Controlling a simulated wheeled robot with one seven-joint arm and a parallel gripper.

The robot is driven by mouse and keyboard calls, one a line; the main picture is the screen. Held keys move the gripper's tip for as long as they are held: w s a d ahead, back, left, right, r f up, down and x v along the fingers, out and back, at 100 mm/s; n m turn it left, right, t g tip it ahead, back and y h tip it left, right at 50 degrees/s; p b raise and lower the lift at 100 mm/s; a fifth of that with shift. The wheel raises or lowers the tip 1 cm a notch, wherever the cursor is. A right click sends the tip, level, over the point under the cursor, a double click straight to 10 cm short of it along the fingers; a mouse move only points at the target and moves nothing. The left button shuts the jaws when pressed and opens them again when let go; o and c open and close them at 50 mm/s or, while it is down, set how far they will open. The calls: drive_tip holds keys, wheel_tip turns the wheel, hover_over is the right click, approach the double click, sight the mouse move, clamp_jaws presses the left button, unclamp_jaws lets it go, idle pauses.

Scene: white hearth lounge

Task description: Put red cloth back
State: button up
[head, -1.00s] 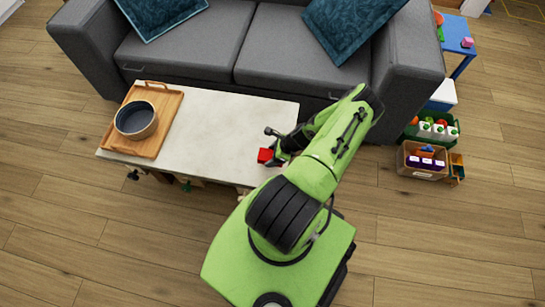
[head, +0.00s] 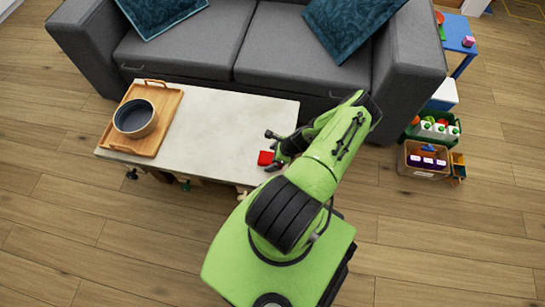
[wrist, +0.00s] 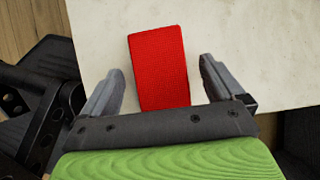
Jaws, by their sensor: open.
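The red cloth (wrist: 158,66) is a flat folded rectangle on the pale tabletop (wrist: 245,30). In the head view the red cloth (head: 265,158) lies near the right end of the table (head: 225,125), partly hidden by my gripper. My gripper (wrist: 161,85) is open in the wrist view, with one finger on each side of the cloth and a gap on both sides. The cloth's near end is hidden behind the gripper body. In the head view my gripper (head: 279,150) is low over the table's right end.
A wooden tray (head: 168,118) with a dark-lined bowl (head: 135,118) sits on the table's left end. A grey sofa (head: 250,50) stands behind the table. On the floor at right are a cardboard box (head: 420,169) and a green crate (head: 452,131) with bottles. The middle of the tabletop is clear.

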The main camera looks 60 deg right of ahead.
drive_tip(key=p+v, duration=0.3)
drive_tip(key=v, duration=0.9)
drive_tip(key=w+r+n+g, duration=0.1)
drive_tip(key=w+r+n, duration=0.25)
drive_tip(key=r, duration=0.35)
drive_tip(key=w+r+n+g, duration=0.2)
drive_tip(key=w+r+n, duration=0.1)
drive_tip(key=r+n, duration=0.3)
drive_tip(key=w+a+r+n+h, duration=0.1)
drive_tip(key=w+a+r+n, duration=0.25)
drive_tip(key=r, duration=0.55)
drive_tip(key=w+a+r+n+h, duration=0.1)
drive_tip(key=w+a+r+n, duration=0.3)
drive_tip(key=r, duration=0.5)
drive_tip(key=s+a+r+n+h, duration=0.2)
drive_tip(key=s+a+r+n, duration=0.2)
drive_tip(key=a+r+n, duration=0.65)
drive_tip(key=s+a+r+n+t, duration=0.1)
drive_tip(key=s+a+r+n, duration=0.1)
drive_tip(key=s+a+r, duration=0.1)
drive_tip(key=s+a+r+n+t+y, duration=0.1)
drive_tip(key=s+a+r+n+t, duration=0.1)
drive_tip(key=s+a, duration=0.4)
drive_tip(key=shift+a+r+y, duration=0.3)
drive_tip(key=shift+a+r, duration=0.15)
drive_tip(key=shift+a, duration=0.75)
drive_tip(key=shift+s, duration=0.1)
